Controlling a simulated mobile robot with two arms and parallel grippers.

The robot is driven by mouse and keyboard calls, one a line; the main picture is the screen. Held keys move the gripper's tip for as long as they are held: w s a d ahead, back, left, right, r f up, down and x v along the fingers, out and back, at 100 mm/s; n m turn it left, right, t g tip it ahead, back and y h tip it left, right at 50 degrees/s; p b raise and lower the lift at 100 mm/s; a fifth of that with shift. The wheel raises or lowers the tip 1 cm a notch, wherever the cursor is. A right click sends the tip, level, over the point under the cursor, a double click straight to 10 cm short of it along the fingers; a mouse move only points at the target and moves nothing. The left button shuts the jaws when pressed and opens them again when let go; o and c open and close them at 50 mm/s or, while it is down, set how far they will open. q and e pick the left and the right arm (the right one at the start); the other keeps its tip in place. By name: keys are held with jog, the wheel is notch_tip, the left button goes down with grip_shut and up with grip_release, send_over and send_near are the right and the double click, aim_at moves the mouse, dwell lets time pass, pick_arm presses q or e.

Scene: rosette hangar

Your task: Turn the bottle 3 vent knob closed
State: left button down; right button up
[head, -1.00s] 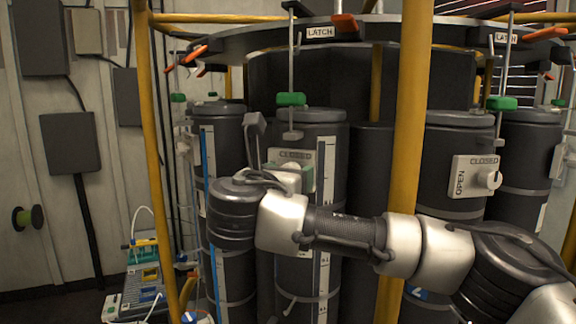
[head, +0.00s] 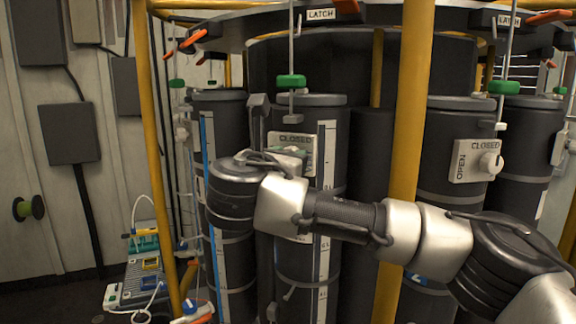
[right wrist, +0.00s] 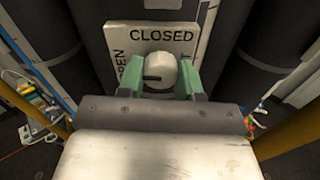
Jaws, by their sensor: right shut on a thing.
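A white vent panel (head: 291,139) marked CLOSED sits on a dark bottle (head: 308,115) left of centre in the head view; no bottle number is readable on it. In the right wrist view, the panel (right wrist: 150,40) has CLOSED along its top and OPEN, partly hidden, down its left side. The round pale vent knob (right wrist: 161,70) has a dark mark pointing left, toward the OPEN side. My right gripper (right wrist: 160,82) has its green fingers on either side of the knob, shut on it. In the head view, my right wrist hides the knob. My left gripper is out of view.
A second bottle at right carries a similar panel (head: 475,161) with a knob. A yellow post (head: 407,120) stands between the bottles, behind my right arm. A green latch block (head: 291,82) hangs on a rod above the gripped bottle. A cart with coloured items (head: 140,275) stands lower left.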

jog(key=shift+w+a+m+b, duration=0.1)
jog(key=shift+m+b, duration=3.45)
jog(key=shift+m, duration=0.65)
jog(key=shift+a+m+b, duration=0.1)
jog(key=shift+m+b, duration=3.45)
jog(key=shift+m, duration=0.65)
jog(key=shift+r, duration=0.1)
jog(key=o, duration=0.9)
